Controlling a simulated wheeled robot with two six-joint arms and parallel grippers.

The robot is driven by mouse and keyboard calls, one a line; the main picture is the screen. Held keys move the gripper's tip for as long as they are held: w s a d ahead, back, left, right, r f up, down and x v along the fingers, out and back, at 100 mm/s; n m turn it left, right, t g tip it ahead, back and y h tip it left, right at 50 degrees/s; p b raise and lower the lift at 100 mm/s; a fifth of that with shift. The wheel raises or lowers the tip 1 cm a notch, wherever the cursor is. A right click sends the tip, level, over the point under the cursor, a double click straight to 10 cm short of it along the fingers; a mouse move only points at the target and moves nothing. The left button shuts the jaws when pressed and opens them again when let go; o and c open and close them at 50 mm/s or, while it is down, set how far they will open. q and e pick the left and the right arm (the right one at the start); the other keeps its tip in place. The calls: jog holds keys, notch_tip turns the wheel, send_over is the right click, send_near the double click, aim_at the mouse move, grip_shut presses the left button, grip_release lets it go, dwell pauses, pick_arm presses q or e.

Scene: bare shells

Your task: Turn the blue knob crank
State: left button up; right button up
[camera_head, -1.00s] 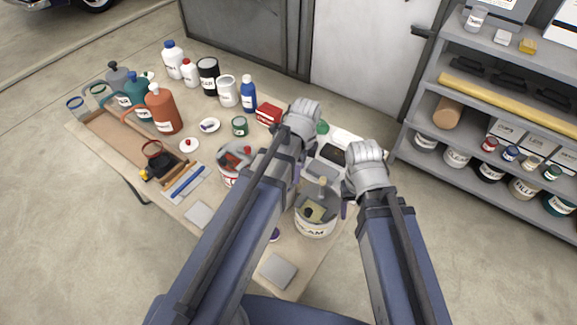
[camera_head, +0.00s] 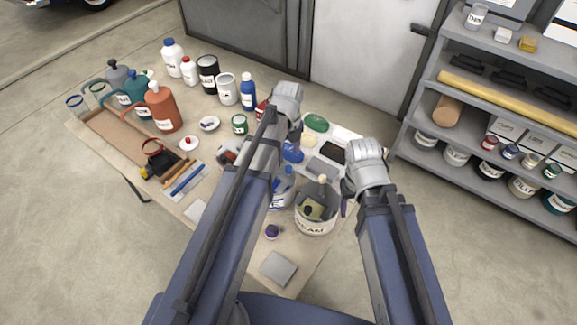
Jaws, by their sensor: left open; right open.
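A blue part (camera_head: 293,152) shows just right of my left forearm and may be the blue knob crank; its shape is too small and too covered to be sure. Another blue and grey item (camera_head: 283,187) stands below it, beside the forearm. My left gripper (camera_head: 298,131) is open, above the table just beyond the blue part, with its fingers mostly hidden by my arm. My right gripper (camera_head: 346,203) is open at the table's right edge, beside a bucket labelled with dark letters (camera_head: 315,223), its fingers mostly hidden too. I see no contact with the blue part.
The table (camera_head: 235,268) is crowded with bottles, cans and tools. An orange jug (camera_head: 163,108) and a blue bottle (camera_head: 248,92) stand at the left and back. A grey shelf (camera_head: 440,105) stands to the right. A grey pad (camera_head: 278,269) lies near the front.

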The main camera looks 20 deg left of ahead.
aim_at(289, 167)
pick_arm(q)
jog(key=shift+f+b, duration=3.4)
jog(key=shift+f, duration=0.2)
grip_shut()
